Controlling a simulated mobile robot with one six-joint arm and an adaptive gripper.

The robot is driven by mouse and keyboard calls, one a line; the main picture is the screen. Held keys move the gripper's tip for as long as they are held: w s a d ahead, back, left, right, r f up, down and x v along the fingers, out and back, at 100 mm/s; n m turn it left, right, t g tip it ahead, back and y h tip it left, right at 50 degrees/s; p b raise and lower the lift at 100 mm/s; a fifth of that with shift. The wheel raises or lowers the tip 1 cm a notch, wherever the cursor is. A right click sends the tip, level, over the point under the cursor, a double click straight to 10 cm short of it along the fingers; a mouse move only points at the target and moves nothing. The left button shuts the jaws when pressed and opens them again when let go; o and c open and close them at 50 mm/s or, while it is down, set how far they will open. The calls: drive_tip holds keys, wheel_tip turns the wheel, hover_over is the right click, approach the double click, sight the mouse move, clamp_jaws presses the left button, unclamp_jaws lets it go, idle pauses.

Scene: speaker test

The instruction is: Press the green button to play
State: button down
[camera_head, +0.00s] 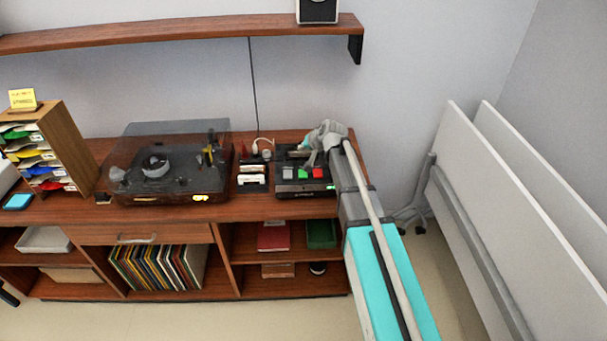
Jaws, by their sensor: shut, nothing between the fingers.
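A dark device with buttons (305,188) sits near the right end of the wooden cabinet top. The green button (302,174) shows on its front part, between a pale button on the left and the red button (317,173) on the right. My gripper (310,160) is shut and empty. It is over the back right part of the device, just behind the green and red buttons in the picture. I cannot tell how high its tips are or whether they touch anything. My gripper and arm hide the device's back right part.
A turntable with a smoky lid (170,165) stands left of the device, with small pale items (252,178) between them. A wooden shelf (190,34) runs above. White folded panels (510,210) stand at the right. A paper rack (65,150) is far left.

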sight(300, 172)
drive_tip(key=shift+f+b, duration=4.2)
drive_tip(key=shift+f, duration=0.1)
drive_tip(key=shift+f, duration=0.25)
drive_tip(key=shift+f+b, duration=0.2)
drive_tip(key=shift+b, duration=0.25)
drive_tip(key=shift+f+b, duration=0.45)
drive_tip(key=shift+b, duration=0.05)
drive_tip(key=shift+r, duration=0.1)
drive_tip(key=shift+r+p, duration=0.85)
drive_tip(key=shift+p, duration=0.15)
drive_tip(key=shift+r+p, duration=2.5)
drive_tip(key=shift+s, duration=0.1)
